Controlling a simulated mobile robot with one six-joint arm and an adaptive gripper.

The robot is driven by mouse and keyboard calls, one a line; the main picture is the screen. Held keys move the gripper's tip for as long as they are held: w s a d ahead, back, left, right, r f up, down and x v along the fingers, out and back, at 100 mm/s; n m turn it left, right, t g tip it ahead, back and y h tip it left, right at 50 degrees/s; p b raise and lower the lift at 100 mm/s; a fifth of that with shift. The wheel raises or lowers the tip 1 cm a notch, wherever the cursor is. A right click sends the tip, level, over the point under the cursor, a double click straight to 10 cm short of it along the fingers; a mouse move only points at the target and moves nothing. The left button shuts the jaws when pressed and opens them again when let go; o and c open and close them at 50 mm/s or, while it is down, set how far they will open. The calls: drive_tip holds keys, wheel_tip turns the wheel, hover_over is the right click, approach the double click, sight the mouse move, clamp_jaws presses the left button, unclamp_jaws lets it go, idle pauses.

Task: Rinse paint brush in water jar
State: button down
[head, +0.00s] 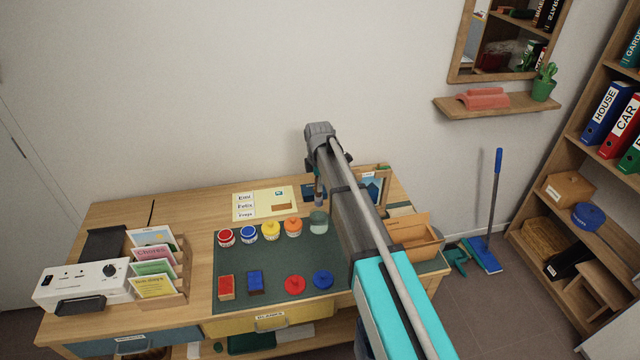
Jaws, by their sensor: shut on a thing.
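The water jar (318,222) is a small greenish glass jar on the dark green mat, at the right end of the row of paint pots. My gripper (318,195) points down just above the jar and is shut on a thin thing, which I take to be the paint brush. The brush is too small and too covered to make out, so I cannot tell whether its tip is inside the jar. My own arm crosses the right part of the table and hides what lies behind it.
Several paint pots, including a yellow one (271,230), stand left of the jar. Red and blue blocks and discs lie in front on the mat (265,310). A card rack (170,300) and white device (80,285) are at left. A wooden box (412,232) is at right.

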sight(319, 200)
drive_tip(key=shift+f+b, duration=3.7)
drive_tip(key=shift+f, duration=0.2)
drive_tip(key=shift+r, duration=0.1)
drive_tip(key=shift+r+p, duration=3.45)
drive_tip(key=shift+p, duration=0.1)
drive_tip(key=shift+r+p, duration=2)
